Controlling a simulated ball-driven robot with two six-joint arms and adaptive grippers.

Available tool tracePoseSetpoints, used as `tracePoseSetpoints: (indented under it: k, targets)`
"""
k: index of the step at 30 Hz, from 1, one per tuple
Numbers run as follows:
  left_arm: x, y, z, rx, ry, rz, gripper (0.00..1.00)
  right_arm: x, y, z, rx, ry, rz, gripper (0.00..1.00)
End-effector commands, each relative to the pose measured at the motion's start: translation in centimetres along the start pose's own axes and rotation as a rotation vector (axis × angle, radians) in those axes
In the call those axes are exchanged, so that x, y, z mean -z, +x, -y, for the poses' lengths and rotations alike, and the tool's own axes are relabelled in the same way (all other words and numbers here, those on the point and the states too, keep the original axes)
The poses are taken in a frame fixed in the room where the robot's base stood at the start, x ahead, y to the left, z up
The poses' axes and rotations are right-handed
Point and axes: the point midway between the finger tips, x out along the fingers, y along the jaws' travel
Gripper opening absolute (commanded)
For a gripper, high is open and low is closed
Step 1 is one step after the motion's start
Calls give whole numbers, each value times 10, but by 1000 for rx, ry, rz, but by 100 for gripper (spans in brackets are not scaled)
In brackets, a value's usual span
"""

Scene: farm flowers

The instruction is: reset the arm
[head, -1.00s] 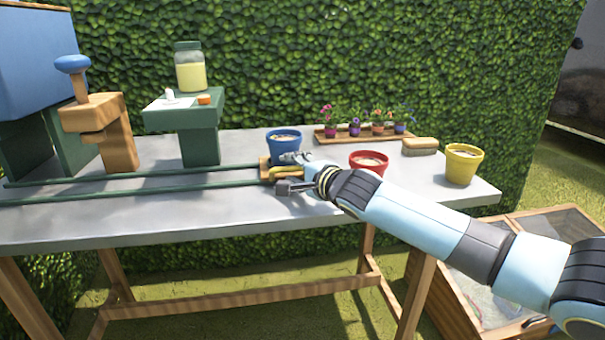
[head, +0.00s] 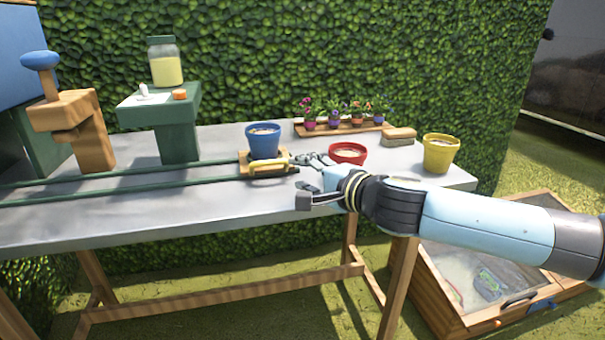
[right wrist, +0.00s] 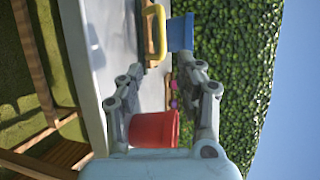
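My right gripper (head: 309,181) is open and empty at the front of the table, to the right of a wooden carriage (head: 245,170) with a yellow handle (head: 268,164). A blue pot (head: 263,141) stands on the carriage, apart from the fingers. In the right wrist view, the spread fingers (right wrist: 160,68) have nothing gripped between them; the red pot (right wrist: 154,129) shows beyond them, and the yellow handle (right wrist: 155,33) and blue pot (right wrist: 180,32) lie farther ahead. My left gripper is not in view.
Behind my right gripper on the grey table (head: 215,205) are a red pot (head: 347,153), a yellow pot (head: 440,153), a sponge-like block (head: 399,137) and a flower tray (head: 340,130). Green rails (head: 130,193) run left. A wooden cold frame (head: 480,320) stands below right.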

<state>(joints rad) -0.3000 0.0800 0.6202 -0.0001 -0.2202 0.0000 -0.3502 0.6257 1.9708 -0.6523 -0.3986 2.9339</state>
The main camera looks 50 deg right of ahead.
Motion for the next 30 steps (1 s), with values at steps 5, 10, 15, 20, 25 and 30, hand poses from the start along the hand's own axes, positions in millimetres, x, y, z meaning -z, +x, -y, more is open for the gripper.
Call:
tracePoseSetpoints:
  k: [5,10,15,20,25,30]
  targets:
    - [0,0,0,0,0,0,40,0,0,0,0,0,0,36]
    - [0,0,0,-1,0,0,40,0,0,-1,-2,-7,-5,36]
    - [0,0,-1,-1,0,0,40,0,-13,-12,-53,-149,-74,36]
    - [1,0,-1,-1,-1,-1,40,-2,-43,-40,-229,-453,-157,36]
    - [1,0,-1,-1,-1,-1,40,-13,-87,-77,-501,-811,-102,36]
    - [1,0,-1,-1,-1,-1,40,-36,-137,-110,-747,-1152,134,36]
